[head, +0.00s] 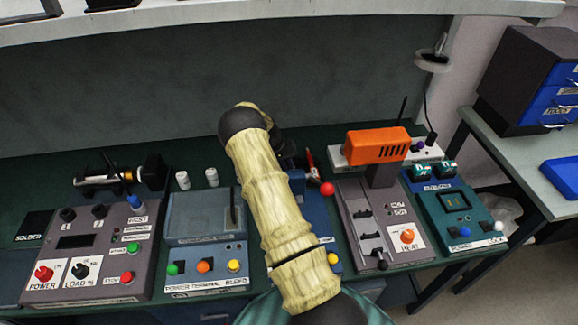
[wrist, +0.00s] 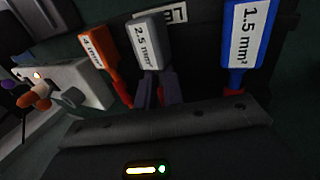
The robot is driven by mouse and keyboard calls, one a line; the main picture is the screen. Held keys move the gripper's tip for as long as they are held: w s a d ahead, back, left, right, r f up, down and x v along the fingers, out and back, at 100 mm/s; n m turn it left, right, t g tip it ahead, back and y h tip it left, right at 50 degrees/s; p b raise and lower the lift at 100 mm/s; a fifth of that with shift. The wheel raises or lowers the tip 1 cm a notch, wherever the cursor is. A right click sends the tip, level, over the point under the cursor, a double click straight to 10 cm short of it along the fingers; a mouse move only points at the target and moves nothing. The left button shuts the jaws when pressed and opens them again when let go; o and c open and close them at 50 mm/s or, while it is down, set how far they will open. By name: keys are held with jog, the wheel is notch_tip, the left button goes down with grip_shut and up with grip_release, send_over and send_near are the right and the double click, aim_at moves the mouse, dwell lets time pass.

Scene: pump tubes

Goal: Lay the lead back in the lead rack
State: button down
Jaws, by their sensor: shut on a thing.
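In the wrist view, a grey lead tag (wrist: 149,40) marked 2.5 mm² stands between the two fingers of my gripper (wrist: 158,94), which is shut on its lower part. An orange tag (wrist: 99,52) marked 4 mm² is to its left, with a red end below. A blue tag (wrist: 247,38) marked 1.5 mm² is to its right. Behind the grey tag is a partly covered white label (wrist: 175,14) starting with "LE", on what looks like the dark lead rack. I cannot tell whether the grey lead touches the rack. In the head view my arm hides the gripper and rack.
In the head view, several consoles crowd the bench front, including a grey one with an orange block (head: 376,145) and a teal one (head: 455,212). A grey control box (head: 95,250) stands left.

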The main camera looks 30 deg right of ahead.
dwell(0.3)
jog(key=c, duration=1.4)
grip_release()
jog(key=shift+c, duration=0.2)
jog(key=shift+a, duration=0.1)
jog(key=shift+r, duration=0.1)
jog(key=b+v, duration=0.3)
jog(key=v, duration=1.4)
jog(key=shift+r, duration=0.1)
jog(key=shift+r, duration=0.1)
